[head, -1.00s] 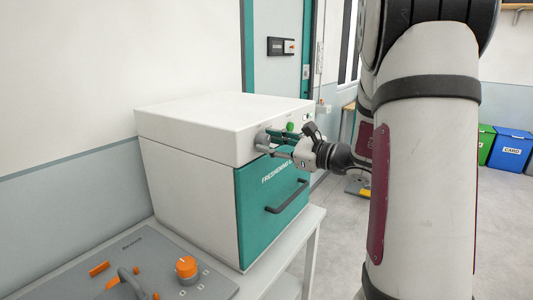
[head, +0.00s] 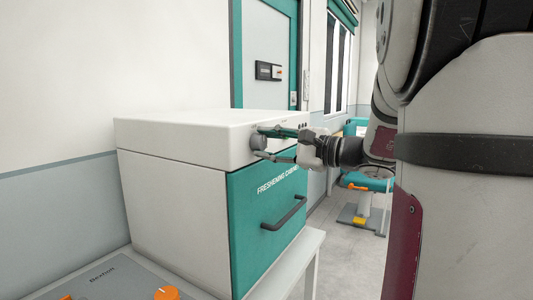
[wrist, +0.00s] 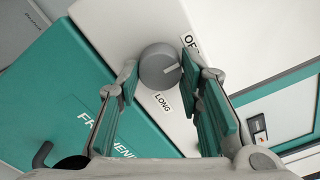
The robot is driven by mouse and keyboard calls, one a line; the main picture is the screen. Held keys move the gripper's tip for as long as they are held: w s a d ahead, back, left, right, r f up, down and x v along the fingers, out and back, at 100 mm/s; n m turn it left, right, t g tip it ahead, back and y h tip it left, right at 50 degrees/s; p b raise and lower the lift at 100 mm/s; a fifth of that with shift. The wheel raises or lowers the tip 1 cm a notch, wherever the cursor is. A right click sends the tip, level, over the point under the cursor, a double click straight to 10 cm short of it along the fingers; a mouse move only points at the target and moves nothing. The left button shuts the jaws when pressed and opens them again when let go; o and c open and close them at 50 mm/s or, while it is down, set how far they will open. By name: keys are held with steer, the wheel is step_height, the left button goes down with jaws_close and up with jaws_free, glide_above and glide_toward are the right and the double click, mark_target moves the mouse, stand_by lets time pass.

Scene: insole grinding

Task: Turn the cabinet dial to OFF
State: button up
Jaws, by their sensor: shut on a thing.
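The freshening cabinet (head: 170,205) is a white box with a teal door (head: 262,225). Its round grey dial (head: 257,142) sits on the upper front strip, and it also shows in the wrist view (wrist: 157,66). My gripper (head: 268,144) is shut on the dial, with one finger on each side of it. In the wrist view the dial's pale pointer line faces right, between the OFF label (wrist: 190,45) and the LONG label (wrist: 162,104). The right finger partly covers the OFF label.
The door handle (head: 284,214) sticks out below my gripper. A grey panel with an orange knob (head: 166,293) lies in front of the cabinet at lower left.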

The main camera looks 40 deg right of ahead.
steer(key=shift+f, duration=0.1)
stand_by(0.4)
steer(key=o, duration=1.2)
steer(key=shift+c, duration=0.2)
steer(key=v, duration=1.2)
steer(key=shift+a, duration=0.1)
